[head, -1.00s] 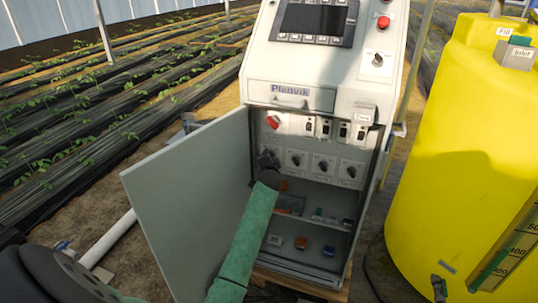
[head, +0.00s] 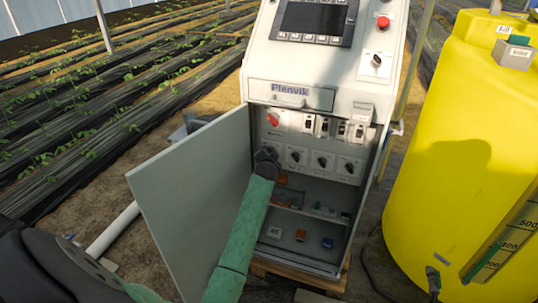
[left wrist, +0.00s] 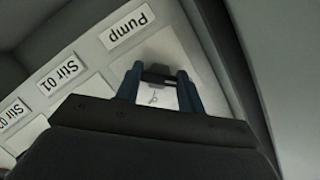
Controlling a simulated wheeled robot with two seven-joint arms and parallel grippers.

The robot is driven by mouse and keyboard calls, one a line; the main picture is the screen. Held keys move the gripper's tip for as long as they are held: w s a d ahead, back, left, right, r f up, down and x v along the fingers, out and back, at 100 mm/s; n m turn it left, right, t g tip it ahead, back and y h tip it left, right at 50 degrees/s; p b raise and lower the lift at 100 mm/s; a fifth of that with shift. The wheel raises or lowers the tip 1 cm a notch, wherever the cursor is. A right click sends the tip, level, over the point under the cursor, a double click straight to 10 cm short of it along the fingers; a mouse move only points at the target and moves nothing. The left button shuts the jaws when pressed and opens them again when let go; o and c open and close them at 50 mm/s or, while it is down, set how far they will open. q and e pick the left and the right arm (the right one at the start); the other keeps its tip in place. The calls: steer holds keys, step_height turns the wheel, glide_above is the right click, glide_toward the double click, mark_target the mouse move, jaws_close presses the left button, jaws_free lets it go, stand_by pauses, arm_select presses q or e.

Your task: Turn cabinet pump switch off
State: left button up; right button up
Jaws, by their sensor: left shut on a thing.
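The pump switch (left wrist: 158,76) is a dark knob on a light plate under the label "Pump" (left wrist: 128,25), in the left wrist view. My left gripper (left wrist: 160,84) is shut on this knob, one blue-grey finger on each side. In the head view my left gripper (head: 267,153) reaches into the open cabinet (head: 318,98) at the left end of a row of rotary switches. It hides the pump switch there, and the knob's exact angle is hard to tell. My right gripper is not in view.
The cabinet door (head: 195,200) stands open to the left, beside my left arm. Other rotary switches (head: 322,161) sit right of the gripper. A red switch (head: 272,119) and breakers are above. A yellow tank (head: 470,150) stands to the right.

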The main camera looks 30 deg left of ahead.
arm_select(q)
steer(key=shift+f, duration=0.1)
steer(key=o, duration=1)
steer(key=b+v, duration=0.1)
steer(key=v, duration=0.6)
steer(key=shift+s+d, duration=0.15)
steer(key=shift+s, duration=0.2)
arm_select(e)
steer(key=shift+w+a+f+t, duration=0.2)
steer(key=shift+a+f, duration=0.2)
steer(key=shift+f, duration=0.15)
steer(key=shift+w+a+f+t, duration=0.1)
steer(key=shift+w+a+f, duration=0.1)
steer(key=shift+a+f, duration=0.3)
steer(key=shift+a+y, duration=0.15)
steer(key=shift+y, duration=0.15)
